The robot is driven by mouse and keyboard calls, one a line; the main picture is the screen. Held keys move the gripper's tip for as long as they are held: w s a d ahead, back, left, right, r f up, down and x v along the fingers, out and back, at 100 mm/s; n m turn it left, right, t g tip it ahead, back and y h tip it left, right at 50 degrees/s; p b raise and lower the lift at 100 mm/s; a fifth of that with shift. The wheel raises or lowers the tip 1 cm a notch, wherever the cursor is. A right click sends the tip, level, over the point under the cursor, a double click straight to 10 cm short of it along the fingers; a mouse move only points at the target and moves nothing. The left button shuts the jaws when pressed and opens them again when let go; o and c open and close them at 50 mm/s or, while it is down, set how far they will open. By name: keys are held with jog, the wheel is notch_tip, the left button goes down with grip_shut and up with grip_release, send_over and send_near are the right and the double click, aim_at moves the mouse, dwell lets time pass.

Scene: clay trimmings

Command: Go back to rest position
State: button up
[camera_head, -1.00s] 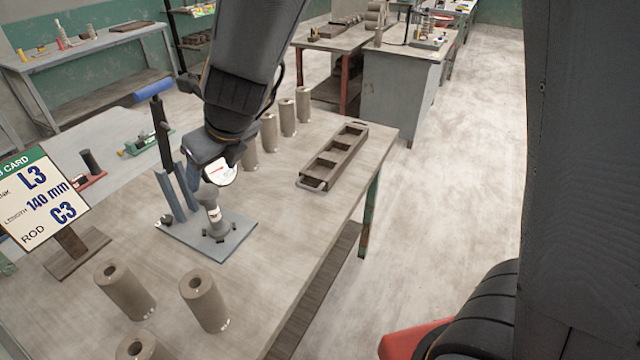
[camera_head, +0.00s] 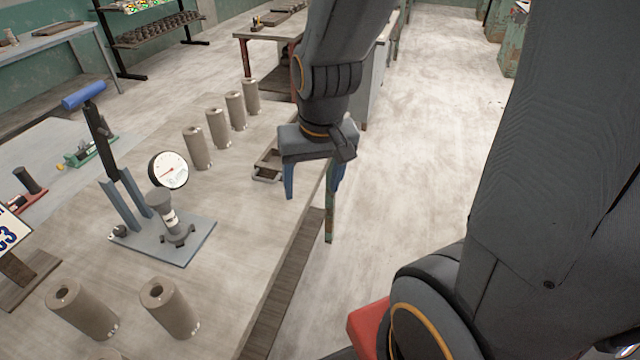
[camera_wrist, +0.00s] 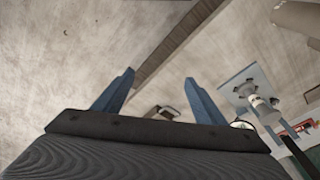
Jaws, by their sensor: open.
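My gripper (camera_head: 312,190) hangs near the right edge of the table (camera_head: 245,235) in the head view. Its two blue fingers are spread apart with nothing between them, and it partly hides the tray (camera_head: 266,168). In the wrist view the fingers of my gripper (camera_wrist: 158,90) also stand apart and empty, with the table edge and floor beyond them. The press (camera_head: 175,238), with a blue handle, a round dial and a grey base plate, stands on the table to the left of my gripper, apart from it.
Several clay cylinders stand in a row behind the press (camera_head: 197,147). More cylinders stand at the front (camera_head: 168,307). A card on a stand (camera_head: 10,235) is cut off at the left. The floor (camera_head: 430,120) right of the table is clear.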

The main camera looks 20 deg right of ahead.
jog(key=shift+s+d+n, duration=0.5)
jog(key=shift+d+n, duration=0.15)
jog(key=shift+n, duration=0.05)
jog(key=shift+g, duration=0.4)
notch_tip(320, 180, down, 5)
jog(key=b, duration=0.4)
jog(key=shift+f+b, duration=0.2)
jog(key=shift+b, duration=0.15)
